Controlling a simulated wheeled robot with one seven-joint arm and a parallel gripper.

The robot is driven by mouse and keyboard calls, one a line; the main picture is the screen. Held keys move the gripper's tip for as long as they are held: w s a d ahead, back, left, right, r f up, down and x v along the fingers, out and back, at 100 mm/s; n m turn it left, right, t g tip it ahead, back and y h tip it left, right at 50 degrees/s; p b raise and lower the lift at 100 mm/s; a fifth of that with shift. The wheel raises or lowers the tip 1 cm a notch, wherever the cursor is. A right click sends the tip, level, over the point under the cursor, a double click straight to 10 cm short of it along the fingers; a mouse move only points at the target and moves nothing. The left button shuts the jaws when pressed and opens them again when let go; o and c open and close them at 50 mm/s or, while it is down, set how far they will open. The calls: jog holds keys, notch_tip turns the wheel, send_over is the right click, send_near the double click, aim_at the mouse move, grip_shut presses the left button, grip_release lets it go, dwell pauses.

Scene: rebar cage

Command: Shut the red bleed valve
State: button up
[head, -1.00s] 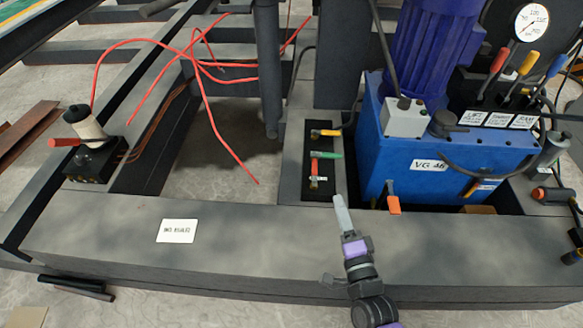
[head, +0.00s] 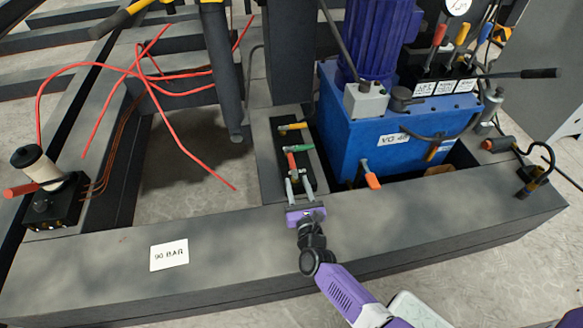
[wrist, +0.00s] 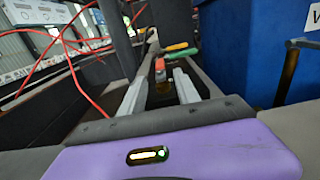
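The red valve handle (head: 292,163) lies along a dark valve strip (head: 309,175) set in the grey steel frame, beside the blue tank. A green handle (head: 301,148) crosses just beyond it and a yellow handle (head: 293,126) is farther back. My gripper (head: 298,180) is open, its two fingers apart and pointing at the red handle from the near side. In the wrist view the red handle's near end (wrist: 160,65) shows in the gap at the fingertips (wrist: 161,76). I cannot tell whether a finger touches it. The green handle (wrist: 178,49) shows just beyond.
The blue tank (head: 405,150) stands close on the right, with an orange-handled lever (head: 371,180) low on its front. A hand pump (head: 48,185) with another red handle is far left. Red hoses (head: 185,140) hang behind. The beam's top (head: 230,240) is clear apart from a "90 BAR" card (head: 169,254).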

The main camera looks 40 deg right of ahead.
aim_at(293, 169)
jog(key=shift+b+x, duration=0.85)
jog(key=shift+x, duration=2.75)
grip_shut()
